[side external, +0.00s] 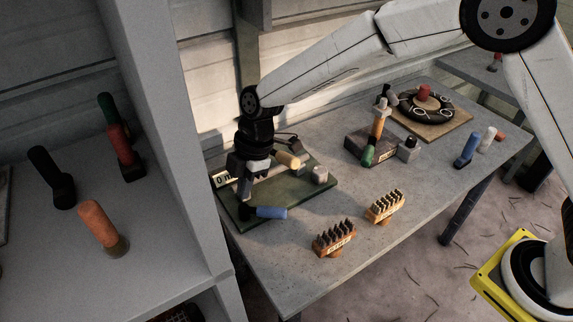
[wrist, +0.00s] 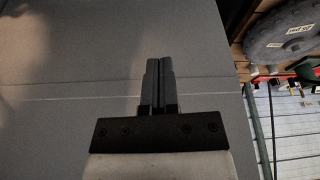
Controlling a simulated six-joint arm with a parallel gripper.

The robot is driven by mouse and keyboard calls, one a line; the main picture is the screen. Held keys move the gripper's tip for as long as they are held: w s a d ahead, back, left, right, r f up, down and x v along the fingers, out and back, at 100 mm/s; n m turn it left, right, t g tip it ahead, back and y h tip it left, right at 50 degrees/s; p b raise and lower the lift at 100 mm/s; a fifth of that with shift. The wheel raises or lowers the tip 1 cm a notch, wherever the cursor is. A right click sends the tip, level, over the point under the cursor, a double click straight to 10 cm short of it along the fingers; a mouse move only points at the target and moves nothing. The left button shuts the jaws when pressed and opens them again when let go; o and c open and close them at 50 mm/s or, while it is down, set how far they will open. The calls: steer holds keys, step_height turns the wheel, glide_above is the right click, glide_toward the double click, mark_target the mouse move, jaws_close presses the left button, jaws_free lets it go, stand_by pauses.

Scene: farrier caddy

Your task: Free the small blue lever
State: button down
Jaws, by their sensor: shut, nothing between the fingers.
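A small blue handle (side external: 271,212) lies almost level at the front edge of a dark green board (side external: 318,184) on the left end of the table. A dark part sits at its left end; I cannot tell how they join. My gripper (side external: 245,198) points down over the board, just left of and above the handle; I cannot tell if it touches. In the wrist view my gripper (wrist: 160,62) has its fingers together with nothing between them, before a plain grey surface. The wrist view shows no blue handle. Another blue piece (side external: 466,150) stands at the table's right.
A dark box (side external: 372,147) with upright handles stands behind. A grey shelf unit (side external: 170,200) rises close on the left.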

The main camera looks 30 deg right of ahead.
steer(key=a+v, duration=0.1)
steer(key=v, duration=0.6)
steer(key=s+d+m+t+h, duration=0.1)
steer(key=s+d+m, duration=0.3)
steer(key=d+m, duration=0.4)
steer(key=s+d+m+t+h, duration=0.1)
steer(key=s+d+m, duration=0.3)
steer(key=d+m, duration=0.4)
steer(key=shift+s+d+r+h, duration=0.2)
steer(key=shift+s+d+h, duration=0.2)
steer(key=shift+d, duration=2.7)
steer(key=s+d+f+m+t, duration=0.1)
steer(key=s+d+f+m, duration=0.2)
steer(key=s+d+f, duration=0.2)
steer(key=shift+s+d+h, duration=0.4)
steer(key=shift+s, duration=0.8)
steer(key=shift+f, duration=0.1)
